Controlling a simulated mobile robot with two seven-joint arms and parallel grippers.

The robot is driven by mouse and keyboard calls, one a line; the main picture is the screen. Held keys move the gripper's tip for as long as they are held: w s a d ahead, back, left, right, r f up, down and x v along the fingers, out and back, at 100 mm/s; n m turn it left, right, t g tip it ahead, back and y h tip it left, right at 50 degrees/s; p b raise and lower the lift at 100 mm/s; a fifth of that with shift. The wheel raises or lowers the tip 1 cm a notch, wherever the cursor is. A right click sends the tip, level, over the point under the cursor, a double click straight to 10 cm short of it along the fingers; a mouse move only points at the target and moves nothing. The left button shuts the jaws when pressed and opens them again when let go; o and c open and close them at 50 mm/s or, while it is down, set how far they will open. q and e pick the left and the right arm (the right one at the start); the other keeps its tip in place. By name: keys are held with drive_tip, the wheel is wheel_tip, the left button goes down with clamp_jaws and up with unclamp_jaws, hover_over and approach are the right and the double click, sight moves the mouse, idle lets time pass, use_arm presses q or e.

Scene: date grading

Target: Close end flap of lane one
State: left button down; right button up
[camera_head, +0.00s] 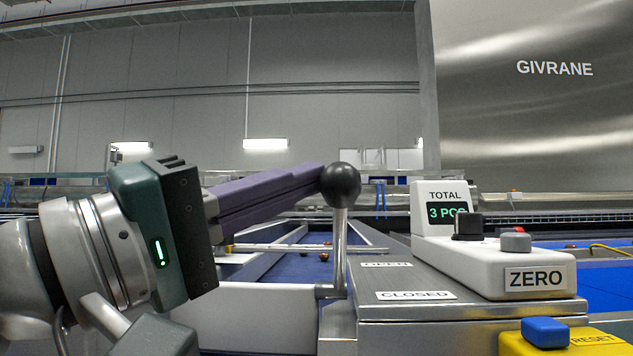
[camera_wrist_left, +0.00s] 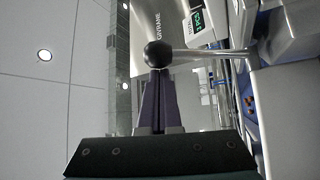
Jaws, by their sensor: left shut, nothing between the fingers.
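A lever with a black ball knob (camera_head: 341,182) on a metal rod stands about upright at the left edge of a steel housing (camera_head: 460,318). The housing carries an OPEN label (camera_head: 386,264) farther back and a CLOSED label (camera_head: 416,295) nearer. My left gripper (camera_head: 322,178) has its purple fingers shut and empty, with the tips at the left side of the knob. In the left wrist view the knob (camera_wrist_left: 158,54) sits right at the fingertips (camera_wrist_left: 156,72); touching or just apart, I cannot tell. I cannot clearly identify the flap. My right gripper is not in view.
A blue-belted lane (camera_head: 300,268) with a few brown dates (camera_head: 324,257) lies behind the lever. A white counter box (camera_head: 500,262) with a ZERO label, reading 3 PCS, stands right of it. A yellow RESET box (camera_head: 560,340) is at front right. A white panel (camera_head: 255,325) crosses the front.

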use_arm(q)
drive_tip(key=b+v, duration=0.3)
drive_tip(key=v, duration=0.6)
drive_tip(key=shift+a+b, duration=0.15)
drive_tip(key=shift+b, duration=0.25)
drive_tip(key=shift+s+f, duration=0.1)
drive_tip(key=shift+s, duration=0.05)
